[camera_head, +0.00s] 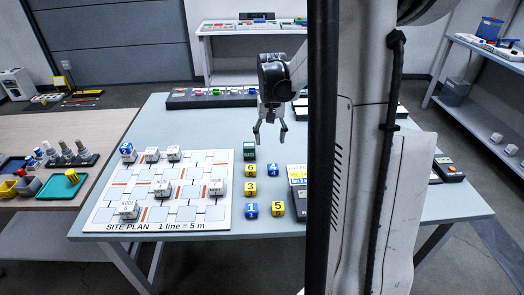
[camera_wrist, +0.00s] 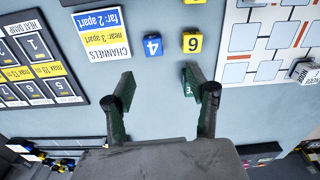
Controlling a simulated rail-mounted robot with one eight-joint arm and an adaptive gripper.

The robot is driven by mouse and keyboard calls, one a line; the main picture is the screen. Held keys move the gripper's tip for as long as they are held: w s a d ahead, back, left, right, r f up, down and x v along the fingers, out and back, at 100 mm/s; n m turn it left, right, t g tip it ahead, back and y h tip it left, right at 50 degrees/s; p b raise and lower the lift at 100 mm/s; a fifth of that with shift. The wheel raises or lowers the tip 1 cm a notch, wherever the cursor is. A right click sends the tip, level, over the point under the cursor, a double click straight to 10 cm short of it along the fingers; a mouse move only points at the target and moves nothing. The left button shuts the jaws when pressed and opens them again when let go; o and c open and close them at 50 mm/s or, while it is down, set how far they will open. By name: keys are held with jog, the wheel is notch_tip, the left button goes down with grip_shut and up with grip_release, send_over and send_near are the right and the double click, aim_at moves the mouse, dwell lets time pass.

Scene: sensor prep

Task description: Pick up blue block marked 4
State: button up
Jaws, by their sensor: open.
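The blue block marked 4 (camera_head: 272,170) sits on the pale table, right of a yellow block (camera_head: 250,170). It also shows in the wrist view (camera_wrist: 153,46), ahead of the fingertips, with the yellow block (camera_wrist: 192,42) to its right. My gripper (camera_head: 270,140) is open and empty above the table, on the far side of the blue block. In the wrist view my gripper (camera_wrist: 168,88) has its two fingers spread, with bare table between them and the block outside the gap.
A green block (camera_head: 249,149) stands close to the gripper, partly behind the right finger in the wrist view. Nearer are a yellow 3 (camera_head: 250,189), a blue 1 (camera_head: 251,210) and a yellow 5 (camera_head: 278,209). The site plan board (camera_head: 165,215) lies left; a channels card (camera_wrist: 102,33) is nearby.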

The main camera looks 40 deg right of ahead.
aim_at(273, 166)
jog(key=f, duration=0.4)
jog(key=d+f, duration=0.1)
jog(key=f, duration=0.4)
jog(key=f+b, duration=0.1)
jog(key=f, duration=0.4)
jog(key=shift+d, duration=0.4)
jog(key=c, duration=1.1)
jog(key=shift+o, duration=0.2)
jog(key=shift+r, duration=0.1)
